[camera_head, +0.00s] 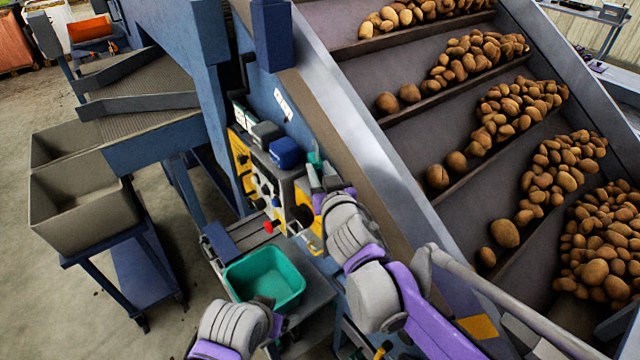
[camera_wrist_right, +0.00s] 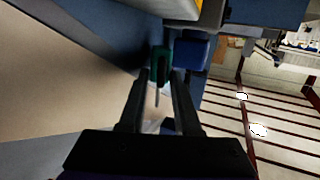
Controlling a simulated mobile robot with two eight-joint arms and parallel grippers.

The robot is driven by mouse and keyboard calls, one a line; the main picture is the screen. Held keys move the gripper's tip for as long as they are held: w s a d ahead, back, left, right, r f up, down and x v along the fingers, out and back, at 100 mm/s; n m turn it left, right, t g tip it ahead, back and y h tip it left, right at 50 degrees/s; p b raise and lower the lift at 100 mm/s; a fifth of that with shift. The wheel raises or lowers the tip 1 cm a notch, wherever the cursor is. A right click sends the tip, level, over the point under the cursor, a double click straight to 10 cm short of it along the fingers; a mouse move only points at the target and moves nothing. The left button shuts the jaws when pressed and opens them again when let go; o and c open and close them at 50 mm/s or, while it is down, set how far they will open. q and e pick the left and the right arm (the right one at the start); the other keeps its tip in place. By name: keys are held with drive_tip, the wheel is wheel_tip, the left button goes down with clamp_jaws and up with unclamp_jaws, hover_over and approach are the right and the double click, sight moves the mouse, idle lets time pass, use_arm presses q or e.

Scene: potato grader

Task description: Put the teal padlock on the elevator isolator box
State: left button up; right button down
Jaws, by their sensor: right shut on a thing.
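The teal padlock (camera_head: 314,158) shows at the tips of my right gripper (camera_head: 322,177), beside the sloping side of the elevator. In the right wrist view the padlock (camera_wrist_right: 161,57) is between the fingertips of the right gripper (camera_wrist_right: 158,76), which is shut on it. A row of control boxes stands just left of the gripper, with a yellow box (camera_head: 241,157), a grey-topped box (camera_head: 265,133) and a blue-topped box (camera_head: 285,150). I cannot tell which is the elevator isolator box. The right gripper hides part of the row. My left arm is low in the picture; its fingers are not clear.
A teal tray (camera_head: 272,282) sits on a grey bench below the boxes. A red knob (camera_head: 270,226) sticks out near the bench. The elevator (camera_head: 385,170) with potatoes rises at the right.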

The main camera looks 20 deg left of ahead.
wheel_tip(320, 180, down, 4)
drive_tip(key=shift+r+b, duration=0.2)
drive_tip(key=shift+b, duration=0.2)
drive_tip(key=shift+r, duration=0.15)
drive_tip(key=shift+f, duration=0.2)
drive_tip(key=c, duration=0.9)
unclamp_jaws()
drive_tip(key=shift+r, duration=0.1)
